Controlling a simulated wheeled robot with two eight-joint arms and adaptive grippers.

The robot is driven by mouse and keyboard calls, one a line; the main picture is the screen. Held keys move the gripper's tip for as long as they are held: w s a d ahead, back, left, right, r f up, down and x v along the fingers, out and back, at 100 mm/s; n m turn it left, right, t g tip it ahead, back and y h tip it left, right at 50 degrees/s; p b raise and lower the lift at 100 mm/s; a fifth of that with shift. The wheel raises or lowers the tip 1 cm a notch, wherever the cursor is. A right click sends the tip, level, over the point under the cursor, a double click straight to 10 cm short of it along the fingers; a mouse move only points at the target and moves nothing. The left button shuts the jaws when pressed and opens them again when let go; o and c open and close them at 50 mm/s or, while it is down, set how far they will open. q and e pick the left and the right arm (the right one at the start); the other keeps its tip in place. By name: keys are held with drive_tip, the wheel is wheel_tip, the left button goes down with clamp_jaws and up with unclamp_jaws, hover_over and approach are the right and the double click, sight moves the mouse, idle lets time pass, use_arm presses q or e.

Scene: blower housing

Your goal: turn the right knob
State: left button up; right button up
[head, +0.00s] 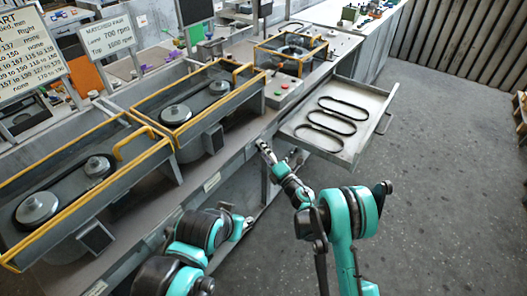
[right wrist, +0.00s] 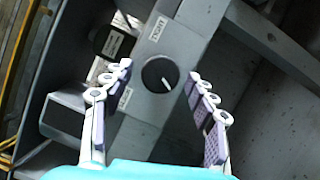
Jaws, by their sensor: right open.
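A round black knob (right wrist: 160,74) with a white pointer mark sits on a grey panel (right wrist: 180,45) with small printed labels in the right wrist view. My right gripper (right wrist: 157,72) is open, its two fingers on either side of the knob in the picture; I see no contact. In the head view my right gripper (head: 264,148) is at the front edge of the bench, left of the open drawer, and the knob cannot be made out there. My left gripper (head: 243,223) is low in front of the bench, small and dark, its fingers unclear.
Yellow-framed belt housings (head: 190,105) line the bench. An open drawer (head: 352,150) with several black belts juts out right of my right gripper. A control box (head: 283,90) with buttons stands behind. The floor (head: 440,200) at right is clear.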

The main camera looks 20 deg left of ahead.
drive_tip(key=v, duration=0.7)
drive_tip(key=shift+s+d, duration=0.15)
drive_tip(key=shift+d, duration=0.05)
